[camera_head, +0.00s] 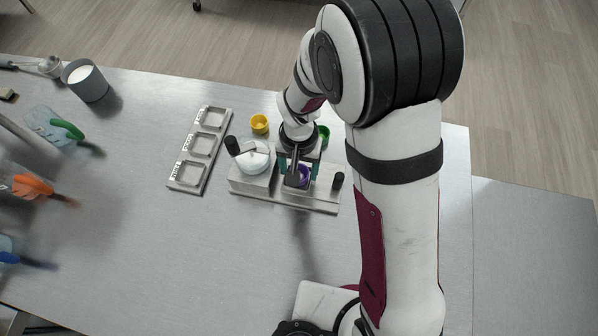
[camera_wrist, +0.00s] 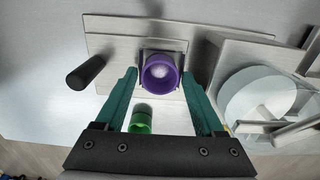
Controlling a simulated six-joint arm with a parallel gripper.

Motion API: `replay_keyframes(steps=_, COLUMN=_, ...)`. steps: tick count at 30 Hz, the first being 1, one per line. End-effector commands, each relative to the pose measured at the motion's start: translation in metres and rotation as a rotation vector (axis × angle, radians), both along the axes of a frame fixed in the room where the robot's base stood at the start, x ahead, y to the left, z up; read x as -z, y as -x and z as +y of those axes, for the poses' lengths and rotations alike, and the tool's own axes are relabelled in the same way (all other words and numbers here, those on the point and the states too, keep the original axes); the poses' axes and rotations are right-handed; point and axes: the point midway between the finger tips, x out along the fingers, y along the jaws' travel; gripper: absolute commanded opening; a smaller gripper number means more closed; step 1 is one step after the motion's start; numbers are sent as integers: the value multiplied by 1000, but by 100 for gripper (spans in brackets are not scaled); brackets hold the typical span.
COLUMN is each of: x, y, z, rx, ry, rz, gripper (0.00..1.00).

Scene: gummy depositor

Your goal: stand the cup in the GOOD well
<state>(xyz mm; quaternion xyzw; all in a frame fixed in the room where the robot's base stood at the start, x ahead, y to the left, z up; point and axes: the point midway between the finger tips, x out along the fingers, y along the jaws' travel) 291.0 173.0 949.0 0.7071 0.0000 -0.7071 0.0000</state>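A purple cup (camera_wrist: 160,73) sits upright on the metal depositor, its round mouth facing the wrist camera; something pale shows inside. In the head view the cup (camera_head: 304,180) is partly hidden. My gripper (camera_wrist: 160,80) is open, its green fingers on either side of the cup; small gaps seem to show, though contact is hard to judge. In the head view my gripper (camera_head: 297,168) is over the depositor. A metal tray with three square wells (camera_head: 202,145) lies left of it, all empty. Its labels are small; the middle one seems to read GOOD.
The depositor (camera_head: 262,192) has a white round hopper (camera_head: 254,158) and black handles (camera_head: 338,180). A yellow cup (camera_head: 259,124) and a green cup (camera_wrist: 141,119) stand behind it. The table between is clear.

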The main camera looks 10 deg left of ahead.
Motion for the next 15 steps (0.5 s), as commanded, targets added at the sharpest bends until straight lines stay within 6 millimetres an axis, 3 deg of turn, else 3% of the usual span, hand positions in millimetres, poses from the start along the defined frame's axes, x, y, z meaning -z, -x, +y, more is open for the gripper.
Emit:
replay_keyframes(steps=2, x=0, y=0, z=0, rx=0, ry=0, rz=0, gripper=55)
replay_keyframes(steps=11, x=0, y=0, z=0, rx=0, ry=0, rz=0, gripper=1)
replay_keyframes(steps=15, x=0, y=0, z=0, rx=0, ry=0, rz=0, gripper=0)
